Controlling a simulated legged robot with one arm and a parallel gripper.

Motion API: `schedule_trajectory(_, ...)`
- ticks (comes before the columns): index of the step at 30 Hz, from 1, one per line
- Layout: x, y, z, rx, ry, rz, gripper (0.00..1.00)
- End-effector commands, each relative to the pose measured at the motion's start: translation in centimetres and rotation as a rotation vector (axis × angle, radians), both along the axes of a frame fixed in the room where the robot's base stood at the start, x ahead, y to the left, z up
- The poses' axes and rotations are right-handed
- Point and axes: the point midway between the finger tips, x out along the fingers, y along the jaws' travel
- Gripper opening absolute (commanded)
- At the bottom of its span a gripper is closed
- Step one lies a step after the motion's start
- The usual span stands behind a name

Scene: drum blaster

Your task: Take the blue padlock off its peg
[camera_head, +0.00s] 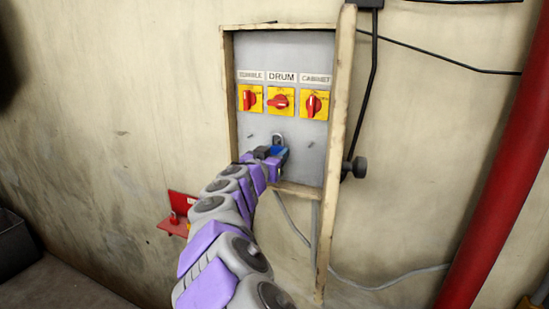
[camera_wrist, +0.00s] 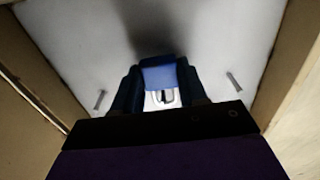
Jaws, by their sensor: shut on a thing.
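The blue padlock (camera_head: 280,151) is at the lower middle of the grey panel (camera_head: 300,165) in the head view. My gripper (camera_head: 271,153) is shut on its body from the front. In the wrist view the padlock's blue body (camera_wrist: 158,77) sits between the two dark fingers. Its pale shackle (camera_wrist: 162,100) shows beneath the body there, with a small dark shape inside the loop. I cannot tell whether the shackle is still around a peg. Two thin bare pegs stand apart from the padlock, a left one (camera_wrist: 100,99) and a right one (camera_wrist: 234,82).
Three red rotary switches on yellow plates sit above, the middle one (camera_head: 280,101) under a DRUM label. A wooden frame surrounds the panel, with its raised right side (camera_head: 336,130) close by. A red bracket (camera_head: 174,223) is lower left; a red pipe (camera_head: 500,170) is far right.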

Motion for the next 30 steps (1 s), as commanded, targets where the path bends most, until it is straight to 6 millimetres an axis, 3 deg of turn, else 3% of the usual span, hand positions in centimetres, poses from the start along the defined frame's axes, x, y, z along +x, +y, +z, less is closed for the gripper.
schedule_trajectory(30,-8.7,3.2,-0.2,0.001,-0.001,0.003,0.18)
